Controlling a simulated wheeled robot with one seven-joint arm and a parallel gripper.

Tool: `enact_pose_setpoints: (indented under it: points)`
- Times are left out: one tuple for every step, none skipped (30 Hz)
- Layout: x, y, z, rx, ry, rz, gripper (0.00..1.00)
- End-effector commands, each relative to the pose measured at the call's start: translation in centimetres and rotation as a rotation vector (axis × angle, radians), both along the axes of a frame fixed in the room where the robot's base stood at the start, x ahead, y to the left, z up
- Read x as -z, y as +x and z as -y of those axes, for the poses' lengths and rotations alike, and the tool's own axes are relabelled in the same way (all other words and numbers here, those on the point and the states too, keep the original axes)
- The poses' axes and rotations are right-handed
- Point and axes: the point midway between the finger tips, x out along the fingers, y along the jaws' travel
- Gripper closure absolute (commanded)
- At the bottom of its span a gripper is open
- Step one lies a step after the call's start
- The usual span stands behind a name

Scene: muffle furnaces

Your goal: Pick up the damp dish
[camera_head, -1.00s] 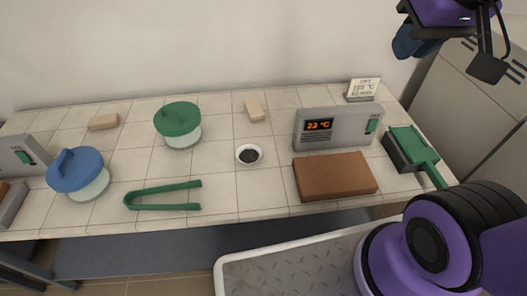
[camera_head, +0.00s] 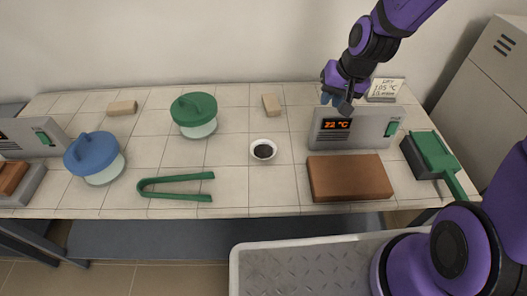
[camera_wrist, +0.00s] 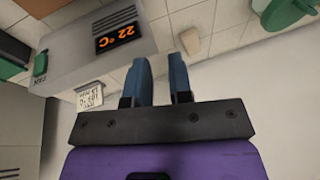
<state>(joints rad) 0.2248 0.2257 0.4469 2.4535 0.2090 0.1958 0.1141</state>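A small white round dish (camera_head: 263,150) with dark contents stands on the tiled bench, left of the right-hand grey furnace unit (camera_head: 352,127), whose display reads 22 °C. Whether the contents are damp cannot be told. My gripper (camera_head: 338,103) is above the back of the bench, by the top of that furnace, to the right of and behind the dish. In the wrist view, its two blue fingers (camera_wrist: 161,75) are apart with nothing between them. The dish is not seen in the wrist view.
Green tongs (camera_head: 176,187), a green-lidded jar (camera_head: 194,115) and a blue-lidded jar (camera_head: 95,158) stand left of the dish. A brown block (camera_head: 349,177) lies before the furnace. A green-handled scoop (camera_head: 434,154), pale blocks (camera_head: 271,105) and a sign (camera_head: 385,90) are around. Bare tiles surround the dish.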

Motion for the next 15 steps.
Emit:
enact_pose_setpoints:
  points:
    - [1.7,0.3,-0.5,0.011,0.024,-0.02,0.8]
    - [2.5,0.4,-0.9,0.017,0.038,-0.026,0.8]
    - [3.6,0.6,-1.3,0.028,0.057,-0.035,0.8]
    - [4.4,0.8,-1.7,0.038,0.072,-0.042,0.8]
    - [5.2,0.9,-2.0,0.047,0.086,-0.047,0.8]
    - [6.2,1.0,-2.5,0.058,0.106,-0.056,0.8]
    - [7.0,1.1,-2.8,0.067,0.12,-0.063,0.8]
    - [7.7,1.1,-3.2,0.078,0.136,-0.068,0.8]
    - [8.7,1.2,-3.7,0.093,0.156,-0.076,0.8]
    - [9.4,1.2,-4.1,0.103,0.171,-0.083,0.8]
    - [10.1,1.2,-4.5,0.114,0.187,-0.089,0.8]
    - [11.0,1.2,-4.9,0.131,0.207,-0.097,0.8]
    - [11.6,1.2,-5.3,0.144,0.221,-0.103,0.8]
    - [12.2,1.2,-5.6,0.156,0.235,-0.109,0.8]
    - [12.9,1.2,-6.1,0.171,0.253,-0.114,0.8]
